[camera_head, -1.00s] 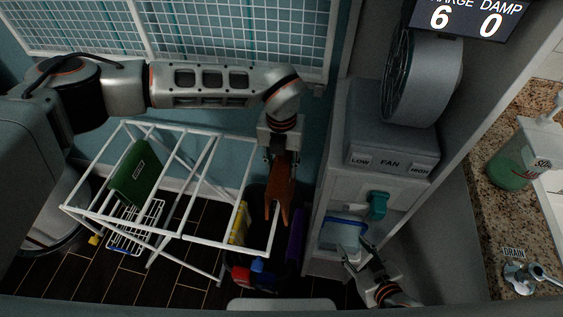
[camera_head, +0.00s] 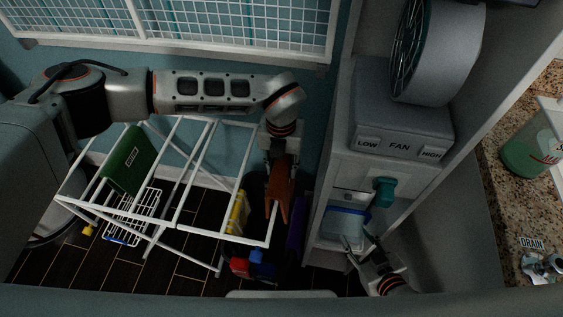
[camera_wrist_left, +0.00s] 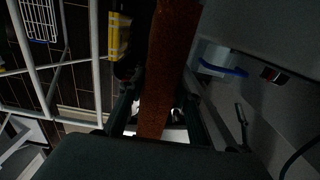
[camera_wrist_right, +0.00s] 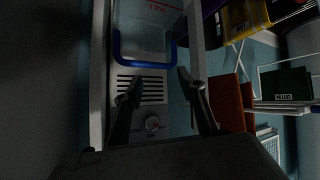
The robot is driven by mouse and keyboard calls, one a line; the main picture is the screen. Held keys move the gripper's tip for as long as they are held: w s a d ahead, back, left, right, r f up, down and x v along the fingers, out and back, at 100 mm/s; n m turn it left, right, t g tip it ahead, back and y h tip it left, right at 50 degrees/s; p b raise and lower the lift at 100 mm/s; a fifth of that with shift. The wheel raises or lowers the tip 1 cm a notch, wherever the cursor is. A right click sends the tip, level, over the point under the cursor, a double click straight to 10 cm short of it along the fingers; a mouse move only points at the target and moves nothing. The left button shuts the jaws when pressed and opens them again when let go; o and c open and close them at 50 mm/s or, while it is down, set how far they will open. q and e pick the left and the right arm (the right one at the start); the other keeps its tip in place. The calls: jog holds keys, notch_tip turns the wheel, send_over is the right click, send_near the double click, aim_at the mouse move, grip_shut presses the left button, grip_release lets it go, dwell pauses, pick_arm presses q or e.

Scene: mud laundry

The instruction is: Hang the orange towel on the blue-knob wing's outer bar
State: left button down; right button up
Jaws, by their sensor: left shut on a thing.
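My left gripper (camera_head: 281,157) is shut on the orange towel (camera_head: 281,187), which hangs down from it. In the left wrist view the towel (camera_wrist_left: 167,60) passes between the fingers. In the head view it lies along the right side of the white drying rack's right end bar (camera_head: 260,185); I cannot tell whether they touch. A blue piece (camera_head: 262,262) shows low by the rack's right end; I cannot tell if it is the knob. My right gripper (camera_head: 368,241) is open and empty, in front of the clear blue-rimmed bin (camera_head: 345,225).
A green cloth (camera_head: 130,158) hangs on the rack's left part. A yellow item (camera_head: 238,213) and a purple item (camera_head: 296,222) are near its right end. The cabinet with the fan (camera_head: 435,50) stands close on the right. A wall grid (camera_head: 230,25) is behind the arm.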

pick_arm(q)
jog(key=shift+f+b, duration=0.45)
jog(key=shift+f, duration=1.2)
jog(key=shift+f+b, duration=0.3)
jog(key=shift+f, duration=1.3)
jog(key=c, duration=1.2)
grip_release()
